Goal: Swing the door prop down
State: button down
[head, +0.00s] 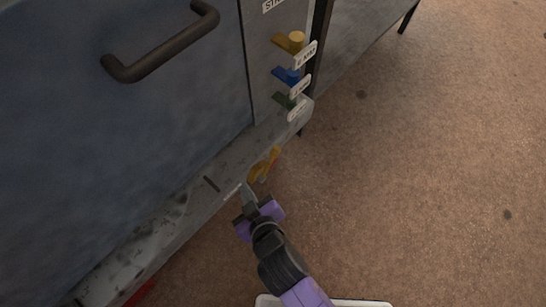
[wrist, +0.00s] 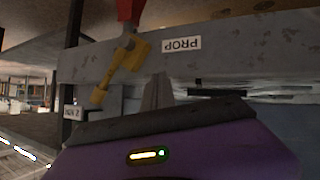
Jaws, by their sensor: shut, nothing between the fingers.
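The door prop appears to be the yellow lever (head: 264,165) at the lower edge of the grey frame, below the coloured tabs. In the wrist view the yellow lever (wrist: 122,65) hangs at a slant beside a white PROP label (wrist: 181,45), which reads upside down. A red part (wrist: 130,10) adjoins it at the top of that view. My gripper (head: 246,190) is shut and empty, just left of and below the lever in the head view. In the wrist view its fingertips (wrist: 157,88) are right of the lever, with a small gap showing.
A dark blue door (head: 110,130) with a black bar handle (head: 160,45) fills the left. Yellow, blue and green labelled tabs (head: 290,75) stick out from the frame above the lever. A red piece (head: 140,294) shows low at left. The brown floor (head: 430,180) is open at right.

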notch_tip(320, 180, up, 3)
jog(key=s+n+h, duration=0.2)
jog(key=n+h, duration=0.1)
jog(key=n+t+h+p, duration=0.1)
jog(key=t+h+p, duration=0.1)
jog(key=t+h, duration=0.15)
send_near(279, 152)
jog(key=shift+g+h, duration=0.35)
jog(key=shift+g, duration=0.1)
jog(key=w+f+b, duration=0.1)
jog(key=w, duration=0.1)
jog(key=w+f+b, duration=0.1)
jog(key=w, duration=0.1)
jog(key=w+a+f+b, duration=0.1)
jog(key=w, duration=0.1)
jog(key=shift+d+p, duration=0.1)
jog(key=shift+p, duration=0.35)
jog(key=shift+w+d+r+g+p, duration=0.25)
jog(key=shift+w+g+p, duration=0.15)
jog(key=shift+p, duration=0.5)
jog(key=g+p, duration=0.1)
jog(key=p, duration=0.1)
jog(key=shift+w+d+f+y+p, duration=0.1)
jog(key=shift+w+d+y+p, duration=0.3)
jog(key=w+d+f+m+g+y+p, duration=0.2)
jog(key=w+d+f+g+y+p, duration=0.1)
jog(key=f, duration=0.5)
jog(key=shift+w+d+m+g+y+p, duration=0.35)
jog(key=shift+w+g+y+p, duration=0.55)
jog(key=shift+g, duration=0.8)
